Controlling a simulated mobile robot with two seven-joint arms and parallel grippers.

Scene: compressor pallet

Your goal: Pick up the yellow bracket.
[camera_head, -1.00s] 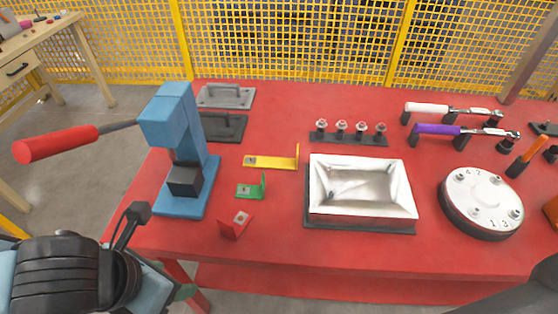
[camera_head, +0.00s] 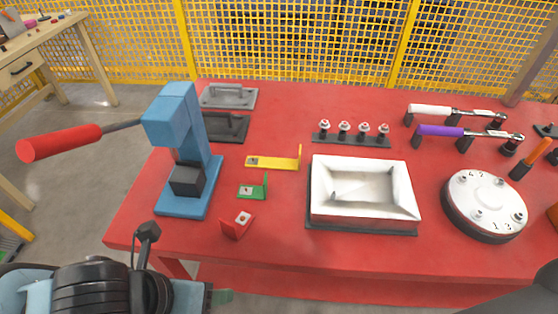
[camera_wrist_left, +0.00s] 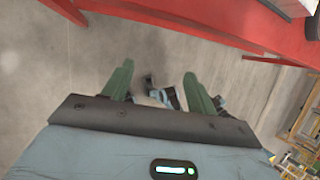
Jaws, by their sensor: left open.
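The yellow bracket (camera_head: 274,162) lies on the red table, with its upright end at the right. It is between the blue press and the white tray, behind the green bracket (camera_head: 254,189) and the red bracket (camera_head: 237,224). My left gripper (camera_wrist_left: 158,85) is open and empty in the left wrist view, its two green fingers apart above the grey floor. In the head view my left arm is at the lower left, in front of the table and well short of the yellow bracket. My right gripper is not in view.
The blue press (camera_head: 178,130) with its red lever stands left of the brackets. The white tray (camera_head: 364,213) is to their right. A bolt rack (camera_head: 350,140), ratchets (camera_head: 440,131) and a round numbered plate (camera_head: 484,204) lie farther right. A yellow mesh fence (camera_head: 300,45) runs behind.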

